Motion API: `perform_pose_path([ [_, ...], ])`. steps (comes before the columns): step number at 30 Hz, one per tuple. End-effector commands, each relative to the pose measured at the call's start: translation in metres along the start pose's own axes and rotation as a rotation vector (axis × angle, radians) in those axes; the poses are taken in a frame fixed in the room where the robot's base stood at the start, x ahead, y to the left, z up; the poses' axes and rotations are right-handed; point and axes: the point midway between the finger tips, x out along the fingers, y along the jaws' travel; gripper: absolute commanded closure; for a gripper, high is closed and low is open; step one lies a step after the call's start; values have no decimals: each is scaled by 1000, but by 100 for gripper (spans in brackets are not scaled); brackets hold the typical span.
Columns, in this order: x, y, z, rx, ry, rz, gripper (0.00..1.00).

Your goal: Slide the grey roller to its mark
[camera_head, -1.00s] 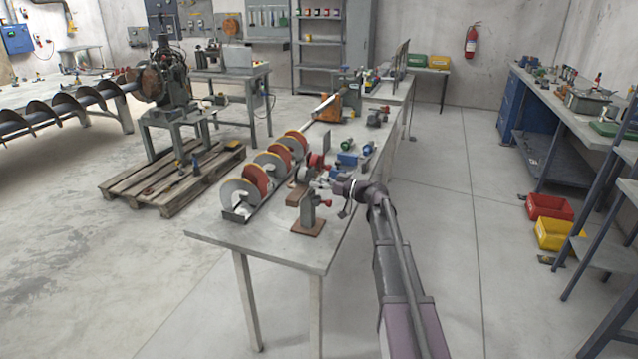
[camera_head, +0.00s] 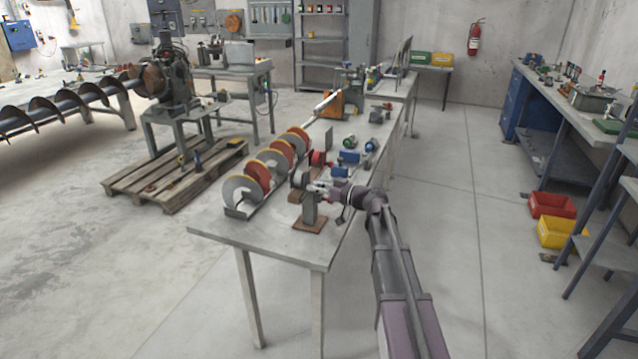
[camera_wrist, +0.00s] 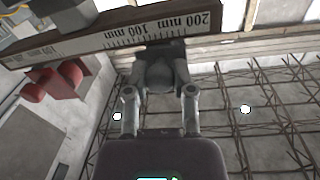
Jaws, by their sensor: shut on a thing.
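My gripper (camera_head: 318,188) is at the near right part of the long grey bench, by a small grey post on a brown base (camera_head: 310,215). In the wrist view my gripper (camera_wrist: 160,92) has its two fingers closed on the grey roller (camera_wrist: 160,72), which shows as a rounded grey piece under a dark block. A pale scale strip (camera_wrist: 120,36) with mm figures runs just above it. In the head view the grey roller (camera_head: 300,179) is small and partly hidden by my gripper. I cannot make out its mark.
A row of red and grey discs (camera_head: 268,172) stands along the bench to the left. A red roller (camera_head: 318,158) sits just behind; a red part also shows in the wrist view (camera_wrist: 52,84). Blue parts (camera_head: 338,171) lie to the right.

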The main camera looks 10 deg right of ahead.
Motion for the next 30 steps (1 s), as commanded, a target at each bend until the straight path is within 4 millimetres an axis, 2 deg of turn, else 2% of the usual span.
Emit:
perform_pose_path([
  [7, 1, 0, 0, 0, 0, -3, 100],
  [8, 1, 0, 0, 0, 0, -3, 62],
  [9, 1, 0, 0, 0, 0, -2, 50],
  [11, 1, 0, 0, 0, 0, -2, 32],
  [23, 0, 0, 0, 0, 0, -1, 32],
  [30, -12, 0, 0, 0, 0, 0, 32],
])
